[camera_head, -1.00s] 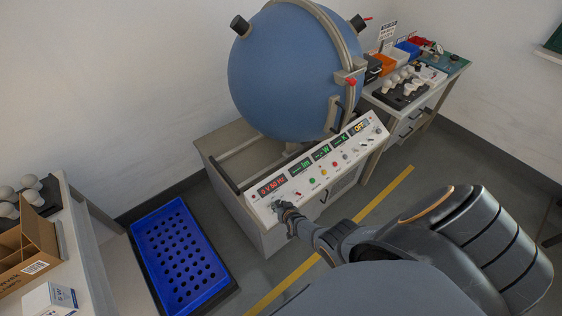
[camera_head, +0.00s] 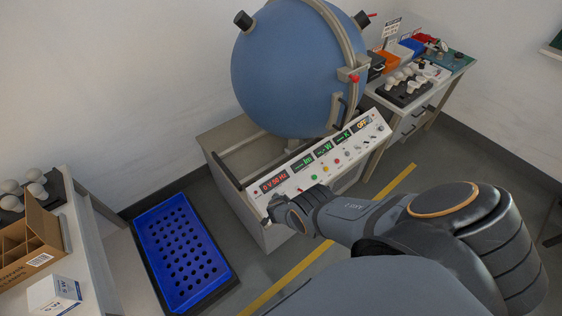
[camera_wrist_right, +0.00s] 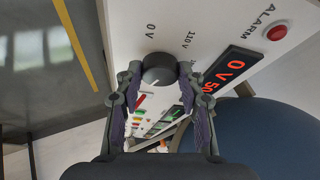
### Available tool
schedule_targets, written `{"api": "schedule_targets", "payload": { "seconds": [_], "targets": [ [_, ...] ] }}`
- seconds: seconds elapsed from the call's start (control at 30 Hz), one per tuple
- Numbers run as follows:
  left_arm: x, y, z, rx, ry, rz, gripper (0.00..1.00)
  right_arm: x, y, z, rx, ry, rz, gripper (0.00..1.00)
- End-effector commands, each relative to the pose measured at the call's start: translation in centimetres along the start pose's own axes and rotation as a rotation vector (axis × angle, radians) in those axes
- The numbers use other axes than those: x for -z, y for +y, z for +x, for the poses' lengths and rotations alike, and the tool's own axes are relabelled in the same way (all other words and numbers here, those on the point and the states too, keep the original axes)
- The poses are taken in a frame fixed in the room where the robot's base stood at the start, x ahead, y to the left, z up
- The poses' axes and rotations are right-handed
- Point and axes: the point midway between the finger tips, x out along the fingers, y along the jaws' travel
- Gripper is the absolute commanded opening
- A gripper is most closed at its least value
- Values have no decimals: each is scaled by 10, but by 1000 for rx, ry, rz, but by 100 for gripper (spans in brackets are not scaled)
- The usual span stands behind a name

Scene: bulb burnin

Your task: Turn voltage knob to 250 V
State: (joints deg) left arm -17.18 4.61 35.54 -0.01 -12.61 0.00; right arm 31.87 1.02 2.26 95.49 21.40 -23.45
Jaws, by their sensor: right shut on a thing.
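The voltage knob (camera_wrist_right: 159,68) is a dark round knob on the white control panel (camera_wrist_right: 120,25). In the right wrist view it sits between the two fingertips of my right gripper (camera_wrist_right: 159,72), which is shut on it. Labels "0 V" and "110 V" show around the knob. The red display (camera_wrist_right: 228,68) beside it starts with "0 V"; in the head view this display (camera_head: 274,184) reads 0 V 50 Hz. In the head view my right gripper (camera_head: 275,209) is at the panel's near left end and hides the knob. My left gripper is not in view.
A big blue sphere (camera_head: 290,75) stands behind the panel. A red alarm button (camera_wrist_right: 277,33) is near the display. A blue perforated tray (camera_head: 185,255) lies on the floor at left. Side tables with bulbs (camera_head: 35,180) and bins (camera_head: 395,62) stand at left and back right.

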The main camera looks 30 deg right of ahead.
Motion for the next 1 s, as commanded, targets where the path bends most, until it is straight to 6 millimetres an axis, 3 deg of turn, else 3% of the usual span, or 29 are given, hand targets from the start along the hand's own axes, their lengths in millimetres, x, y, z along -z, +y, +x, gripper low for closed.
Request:
{"api": "schedule_targets", "payload": {
  "seconds": [0.33,0.9,0.93,1.0],
  "targets": [
    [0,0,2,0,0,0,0,-1,-2,0,-59,-8,133,7],
    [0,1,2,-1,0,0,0,-2,-2,0,-72,-12,160,7],
    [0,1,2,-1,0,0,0,-2,-2,0,-72,-12,160,41],
    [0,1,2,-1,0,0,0,-2,-2,0,-72,-11,160,51]
  ]
}}
